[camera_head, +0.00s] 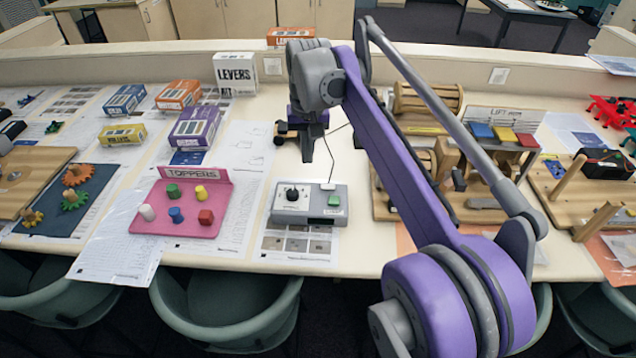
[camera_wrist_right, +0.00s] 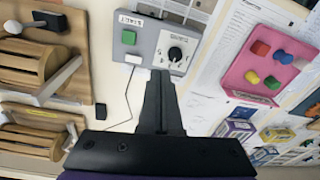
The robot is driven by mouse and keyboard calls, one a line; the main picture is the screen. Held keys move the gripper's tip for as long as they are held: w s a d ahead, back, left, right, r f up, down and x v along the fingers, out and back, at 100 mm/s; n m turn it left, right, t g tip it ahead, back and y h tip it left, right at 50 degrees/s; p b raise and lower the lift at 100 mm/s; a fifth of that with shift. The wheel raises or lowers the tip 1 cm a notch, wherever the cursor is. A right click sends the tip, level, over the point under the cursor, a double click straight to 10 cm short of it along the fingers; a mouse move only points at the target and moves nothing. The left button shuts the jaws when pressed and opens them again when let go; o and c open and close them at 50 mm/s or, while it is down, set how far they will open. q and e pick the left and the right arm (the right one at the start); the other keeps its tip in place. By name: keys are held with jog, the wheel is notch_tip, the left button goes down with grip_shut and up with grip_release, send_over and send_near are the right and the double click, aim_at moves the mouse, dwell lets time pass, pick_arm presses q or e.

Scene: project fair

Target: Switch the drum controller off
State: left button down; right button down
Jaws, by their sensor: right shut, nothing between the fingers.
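The drum controller (camera_head: 338,216) is a grey box on the table with a black round dial (camera_head: 292,194) on a white scale plate and a green button (camera_head: 334,200). A small white piece (camera_head: 328,186) sits at its back edge, where a thin cable meets it. My right gripper (camera_head: 307,159) points down behind the box, apart from it as far as I can tell, shut and empty. In the right wrist view the shut fingertips (camera_wrist_right: 160,74) show just short of the dial (camera_wrist_right: 175,54), with the green button (camera_wrist_right: 128,37) to the left. My left gripper is not in view.
A pink toppers board (camera_head: 150,222) with coloured pegs lies left of the controller. A wooden lift model (camera_head: 480,205) stands to the right, partly behind my right arm. Several small boxes and the white levers box (camera_head: 235,73) stand at the back left.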

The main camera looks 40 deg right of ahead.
jog(key=m, duration=0.1)
send_over(322, 188)
jog(key=a, duration=0.1)
jog(key=shift+w+d+r+m+g+b, duration=0.1)
jog(key=shift+d+r+m+g+b, duration=0.1)
jog(key=shift+d+m+g+b, duration=0.35)
jog(key=shift+a, duration=0.1)
notch_tip(322, 188, down, 14)
jog(key=shift+b, duration=0.75)
jog(key=shift+w+a+f+g, duration=0.1)
jog(key=shift+a+f+g, duration=0.05)
jog(key=shift+f+g, duration=0.1)
jog(key=shift+r, duration=0.1)
